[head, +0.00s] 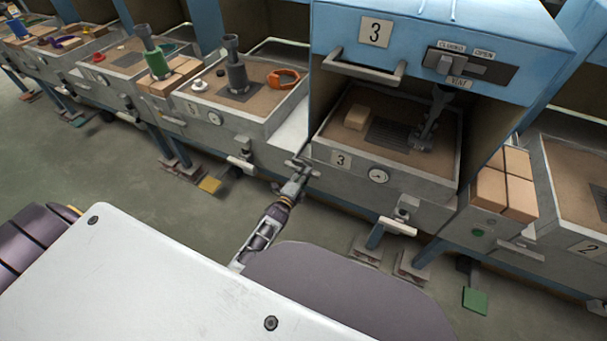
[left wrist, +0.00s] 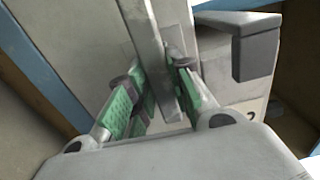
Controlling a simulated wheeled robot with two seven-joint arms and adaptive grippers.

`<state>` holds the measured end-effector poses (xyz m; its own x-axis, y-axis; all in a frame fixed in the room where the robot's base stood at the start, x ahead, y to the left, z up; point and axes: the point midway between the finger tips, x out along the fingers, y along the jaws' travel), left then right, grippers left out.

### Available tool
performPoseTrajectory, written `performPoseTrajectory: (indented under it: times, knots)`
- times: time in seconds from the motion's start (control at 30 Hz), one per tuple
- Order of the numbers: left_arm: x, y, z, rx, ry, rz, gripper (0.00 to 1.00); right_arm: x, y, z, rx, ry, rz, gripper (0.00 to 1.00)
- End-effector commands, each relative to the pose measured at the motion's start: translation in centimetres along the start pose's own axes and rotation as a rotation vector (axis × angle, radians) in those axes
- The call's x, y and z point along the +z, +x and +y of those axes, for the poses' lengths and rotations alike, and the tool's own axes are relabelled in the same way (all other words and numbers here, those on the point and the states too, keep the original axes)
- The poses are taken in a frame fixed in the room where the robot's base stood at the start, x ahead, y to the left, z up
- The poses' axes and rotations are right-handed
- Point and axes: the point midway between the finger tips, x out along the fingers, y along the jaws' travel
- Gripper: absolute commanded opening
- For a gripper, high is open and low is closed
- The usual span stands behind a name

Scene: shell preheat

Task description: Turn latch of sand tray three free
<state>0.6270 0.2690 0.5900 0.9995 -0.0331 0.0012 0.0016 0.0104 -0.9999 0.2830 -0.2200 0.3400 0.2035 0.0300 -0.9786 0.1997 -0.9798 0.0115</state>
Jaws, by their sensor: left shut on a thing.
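Sand tray three (head: 400,180) sits under the blue hood marked 3, with a 3 plate and a round gauge on its front. My left gripper (head: 298,172) is at the front left corner of this tray. In the left wrist view my left gripper (left wrist: 155,97) is shut on a pale metal bar (left wrist: 152,55), with a green pad on either side. I cannot tell for sure whether this bar is the latch. A white-handled fitting (head: 399,226) shows below the tray's gauge. My right gripper is not in view.
A grey handle with a dark end (left wrist: 255,50) is close to my left gripper's upper right. Wrapped tan blocks (head: 505,185) stand right of tray three. A neighbouring sand tray (head: 255,120) is on the left. Open floor lies in front at left.

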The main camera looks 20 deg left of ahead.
Motion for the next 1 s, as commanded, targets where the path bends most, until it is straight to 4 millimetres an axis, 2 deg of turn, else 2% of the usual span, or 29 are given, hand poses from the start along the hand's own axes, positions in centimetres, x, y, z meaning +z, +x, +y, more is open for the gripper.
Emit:
performPoseTrajectory:
  times: [0.03,0.2,0.23,0.4,1.0]
  knots:
    - [-0.34,0.47,-0.67,-0.012,0.008,0.006,0.0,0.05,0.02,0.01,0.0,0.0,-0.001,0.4]
    - [-0.36,0.47,-0.67,-0.012,0.009,0.006,0.0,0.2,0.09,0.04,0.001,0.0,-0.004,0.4]
    - [-0.36,0.47,-0.67,-0.012,0.009,0.006,0.23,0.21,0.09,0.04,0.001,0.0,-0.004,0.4]
    - [-0.36,0.45,-0.64,-0.011,0.007,0.006,0.43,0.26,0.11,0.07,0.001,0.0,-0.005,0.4]
    - [-0.11,-0.41,-0.07,-0.001,0.004,0.002,0.43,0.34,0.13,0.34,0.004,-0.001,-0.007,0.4]
